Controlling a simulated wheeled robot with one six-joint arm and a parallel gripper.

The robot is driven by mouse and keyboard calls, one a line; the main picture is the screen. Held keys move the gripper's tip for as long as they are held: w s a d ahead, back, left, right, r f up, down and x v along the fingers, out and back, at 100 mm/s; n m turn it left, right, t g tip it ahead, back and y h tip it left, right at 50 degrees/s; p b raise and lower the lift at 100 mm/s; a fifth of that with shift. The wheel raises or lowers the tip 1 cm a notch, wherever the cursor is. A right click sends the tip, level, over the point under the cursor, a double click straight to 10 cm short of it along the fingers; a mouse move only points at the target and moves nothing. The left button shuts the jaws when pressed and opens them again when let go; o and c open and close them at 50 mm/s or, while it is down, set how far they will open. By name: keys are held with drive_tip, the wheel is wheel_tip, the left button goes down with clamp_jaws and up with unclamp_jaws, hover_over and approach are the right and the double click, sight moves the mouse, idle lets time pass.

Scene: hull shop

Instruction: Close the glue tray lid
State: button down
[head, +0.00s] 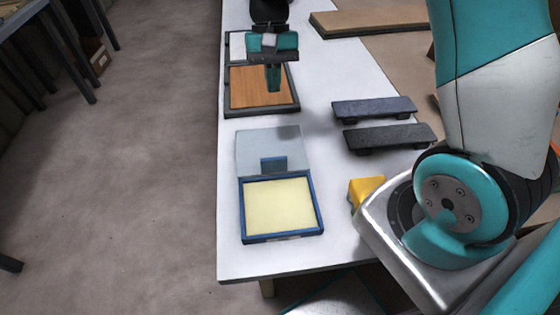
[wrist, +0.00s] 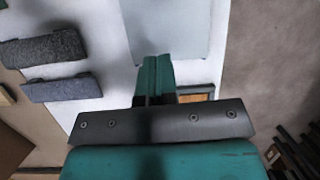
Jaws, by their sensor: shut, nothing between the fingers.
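The glue tray (head: 241,212) is a blue-framed square with a pale yellow inside, near the front of the white table. Its lid (head: 258,142) is open, a translucent grey panel tilted up at the tray's far edge, with a darker blue patch near its lower edge. A pale grey panel at the top of the wrist view, probably this lid (wrist: 170,28), lies ahead of the fingers. My gripper (head: 274,88) is shut and empty, beyond the lid and over a wooden-topped tray. Its closed teal fingers also show in the wrist view (wrist: 157,75).
The dark-framed tray with a wooden surface (head: 252,88) lies below my gripper. Two dark grey blocks (head: 374,108) (head: 388,138) lie right of the lid. A yellow piece (head: 366,190) sits right of the glue tray. Boards (head: 370,22) lie at the back right.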

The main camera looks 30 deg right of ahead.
wheel_tip(320, 180, down, 3)
drive_tip(key=d, duration=0.1)
hover_over(278, 148)
drive_tip(key=shift+m, duration=0.4)
wheel_tip(278, 148, down, 8)
drive_tip(key=shift+f, duration=0.1)
drive_tip(key=s, duration=0.1)
drive_tip(key=s+a, duration=0.1)
drive_tip(key=s, duration=0.1)
drive_tip(key=shift+a+f, duration=0.15)
drive_tip(key=shift+a, duration=0.05)
drive_tip(key=shift+s+a, duration=0.15)
drive_tip(key=shift+s, duration=0.3)
drive_tip(key=shift+s+p, duration=0.1)
drive_tip(key=shift+p, duration=0.2)
